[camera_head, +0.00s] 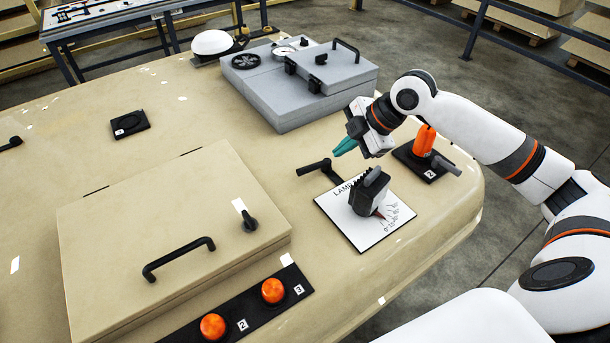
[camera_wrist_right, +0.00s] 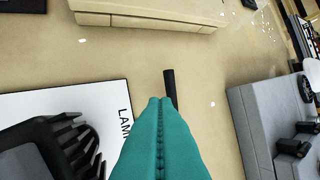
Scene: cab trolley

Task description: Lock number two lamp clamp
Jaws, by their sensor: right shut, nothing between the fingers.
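A white plate marked LAMP (camera_head: 347,226) with an angle scale lies on the tan table top. A black ribbed lamp (camera_head: 368,195) stands on it; the lamp also shows in the right wrist view (camera_wrist_right: 50,150). A black lever (camera_head: 314,168) stands at the plate's far edge, its handle pointing left; in the wrist view the handle (camera_wrist_right: 170,88) lies just past my fingertips. My right gripper (camera_head: 345,147), with teal fingers, is shut and empty above and right of the lever. I cannot tell whether they touch. My left gripper is not in view.
Right of the plate, a black base labelled 2 (camera_head: 421,170) carries an orange part and a grey lever. A grey box (camera_head: 280,100) stands behind. A tan lidded panel (camera_head: 170,220) and orange buttons (camera_head: 272,290) are left and in front.

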